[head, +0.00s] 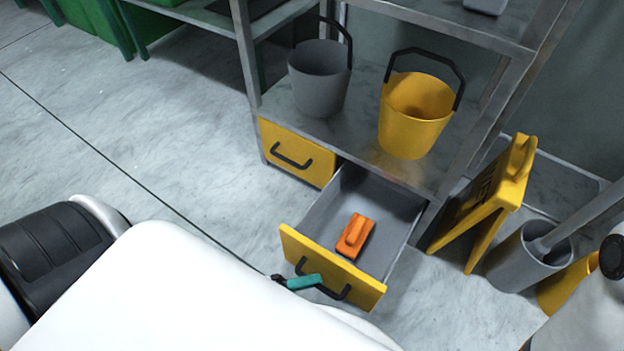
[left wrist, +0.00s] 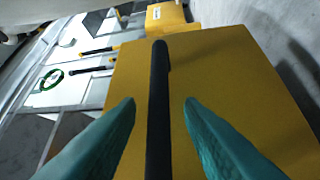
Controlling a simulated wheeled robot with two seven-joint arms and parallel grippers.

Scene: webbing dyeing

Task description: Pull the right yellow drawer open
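The right yellow drawer (head: 333,270) stands pulled out from under the lower shelf in the head view, its grey inside showing. An orange block-like object with a raised grip (head: 355,236) lies in it. My left gripper (head: 312,282), with teal fingers, is at the drawer's black handle (head: 340,291). In the left wrist view its two fingers (left wrist: 160,103) are spread on either side of the black handle bar (left wrist: 158,85), with gaps showing on both sides. The yellow drawer front (left wrist: 235,75) fills much of that view. My right gripper is not in view.
The left yellow drawer (head: 296,152) is shut. A grey bucket (head: 318,80) and a yellow bucket (head: 414,112) stand on the shelf above. A yellow folding sign (head: 490,195) and a grey bin (head: 522,262) stand right of the open drawer. Floor is clear at the left.

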